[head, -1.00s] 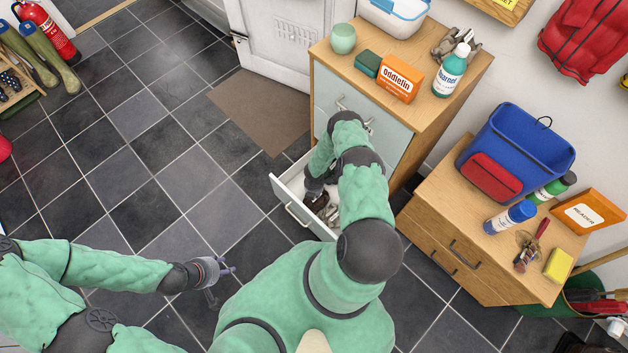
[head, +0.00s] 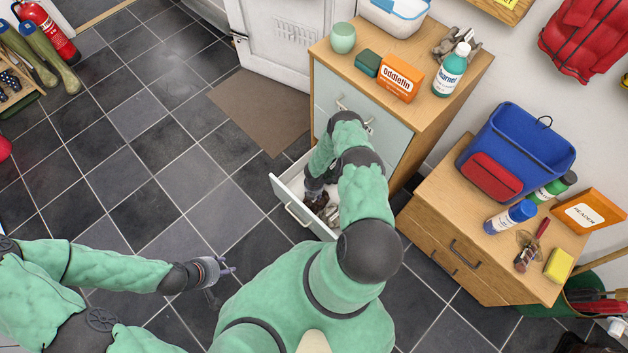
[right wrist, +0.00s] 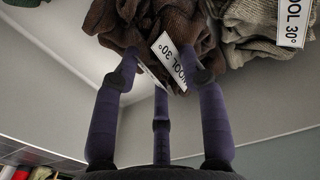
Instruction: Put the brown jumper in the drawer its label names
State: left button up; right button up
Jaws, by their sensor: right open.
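The brown jumper (right wrist: 165,40) lies bunched in the open drawer (head: 313,226) of the pale-fronted cabinet; a bit of brown shows there in the head view (head: 317,203). Its white label reads "WOOL 30°" (right wrist: 170,60). My right gripper (right wrist: 163,80) is open, its fingers spread at the jumper's near edge; I cannot tell if they touch it. A grey-beige knit (right wrist: 270,30), also labelled "WOOL 30°", lies right of the jumper, and a dark green knit (right wrist: 55,10) lies left. My left gripper (head: 222,284) is open and empty above the floor.
The cabinet top (head: 425,110) holds an orange box (head: 400,79), a teal bottle (head: 451,70) and a mint cup (head: 343,38).

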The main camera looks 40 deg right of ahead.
notch_tip(320, 180, up, 12)
jog(key=p, duration=0.5)
jog(key=shift+p, duration=0.35)
jog(key=shift+f, duration=0.15)
jog(key=shift+c, duration=0.3)
